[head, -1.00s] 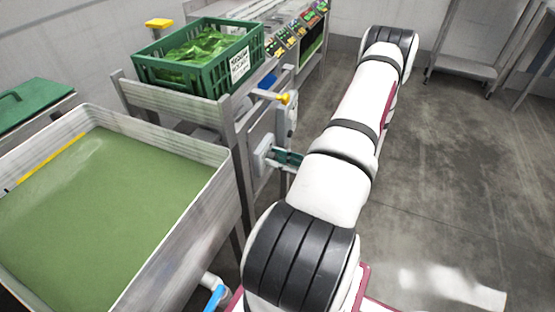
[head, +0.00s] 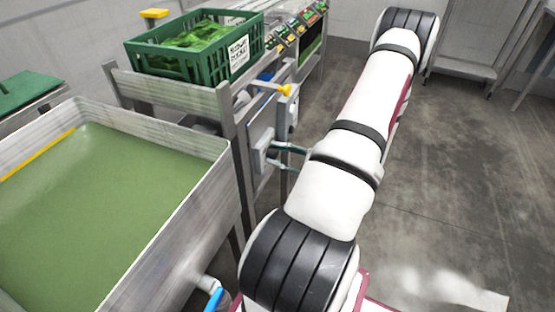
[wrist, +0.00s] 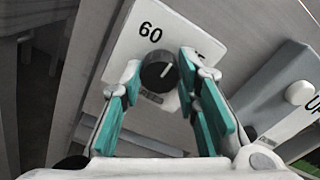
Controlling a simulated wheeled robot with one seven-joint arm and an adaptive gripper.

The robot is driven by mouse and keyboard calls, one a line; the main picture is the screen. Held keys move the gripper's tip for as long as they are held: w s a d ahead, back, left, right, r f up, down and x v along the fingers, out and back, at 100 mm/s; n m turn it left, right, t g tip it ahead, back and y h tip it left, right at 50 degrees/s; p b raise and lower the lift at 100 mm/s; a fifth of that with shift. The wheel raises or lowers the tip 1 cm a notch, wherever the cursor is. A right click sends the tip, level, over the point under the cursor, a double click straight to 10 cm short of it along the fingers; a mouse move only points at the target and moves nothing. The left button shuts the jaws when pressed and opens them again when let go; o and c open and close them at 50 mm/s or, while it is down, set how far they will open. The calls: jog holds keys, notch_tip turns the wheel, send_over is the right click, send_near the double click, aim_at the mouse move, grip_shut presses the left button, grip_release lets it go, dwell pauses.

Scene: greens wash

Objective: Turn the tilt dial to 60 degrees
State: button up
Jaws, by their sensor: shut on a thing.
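The tilt dial (wrist: 156,78) is a round black knob with a short white mark, on a pale plate (wrist: 122,52). The number 60 is printed above the knob in the wrist view, and the white mark points up and to the right, to the right of the 60. Another label by my right finger is mostly hidden. My gripper (wrist: 160,75) is shut on the dial, with one teal-padded finger on each side. In the head view my gripper (head: 288,157) reaches the grey control box (head: 263,152) on the side of the frame.
A second plate (wrist: 285,100) with partly cut lettering is at the right in the wrist view. In the head view a yellow-ended lever (head: 284,90) sits above my gripper. A green crate (head: 195,45) of leaves and a basin (head: 165,250) of green water stand left.

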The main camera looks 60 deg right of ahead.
jog(key=n+b, duration=0.4)
jog(key=n, duration=0.1)
jog(key=shift+f+n, duration=0.2)
jog(key=shift+n, duration=0.1)
jog(key=n+b, duration=0.3)
jog(key=b, duration=0.1)
jog(key=shift+n, duration=0.4)
jog(key=shift+r+b, duration=0.15)
jog(key=shift+b, duration=0.15)
jog(key=o, duration=1.2)
jog(key=s, duration=0.8)
jog(key=s+d, duration=0.1)
jog(key=s, duration=0.3)
jog(key=shift+s, duration=0.1)
